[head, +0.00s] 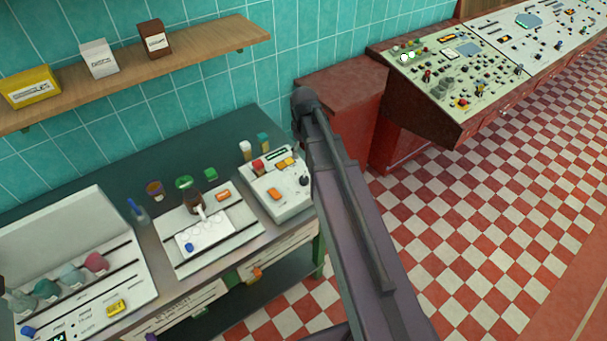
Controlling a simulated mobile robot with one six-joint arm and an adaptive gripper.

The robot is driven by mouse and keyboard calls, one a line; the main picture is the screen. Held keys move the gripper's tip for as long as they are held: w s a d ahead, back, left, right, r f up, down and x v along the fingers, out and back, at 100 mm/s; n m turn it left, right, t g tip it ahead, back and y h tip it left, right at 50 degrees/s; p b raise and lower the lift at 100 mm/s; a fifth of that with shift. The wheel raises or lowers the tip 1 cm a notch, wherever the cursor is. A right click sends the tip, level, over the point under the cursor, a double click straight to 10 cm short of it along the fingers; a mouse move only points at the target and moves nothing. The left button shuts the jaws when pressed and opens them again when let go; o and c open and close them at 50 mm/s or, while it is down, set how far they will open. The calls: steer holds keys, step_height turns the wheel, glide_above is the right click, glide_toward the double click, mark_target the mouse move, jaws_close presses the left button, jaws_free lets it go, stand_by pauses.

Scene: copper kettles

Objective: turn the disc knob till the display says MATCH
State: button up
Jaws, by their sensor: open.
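A white instrument box (278,205) stands at the right end of the dark bench. It carries a small dark display strip (276,154) near its back edge; its text is too small to read. A round black knob (303,180) sits on its right side, close beside my arm in the picture; I cannot tell if it is the disc knob. Another small dark display (58,338) with green marks is cut off at the bottom left, on a white panel. My arm crosses the middle of the picture, but my gripper does not show.
A wooden shelf (200,48) with boxes hangs above. A sloped control console (480,75) stands at the right. The checkered floor (480,220) is clear.

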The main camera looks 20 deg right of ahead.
mark_target(304, 179)
steer(key=shift+f, duration=0.15)
stand_by(0.3)
step_height(304, 179, down, 14)
steer(key=b, duration=1.4)
steer(key=shift+r, duration=0.25)
steer(key=c, duration=1.2)
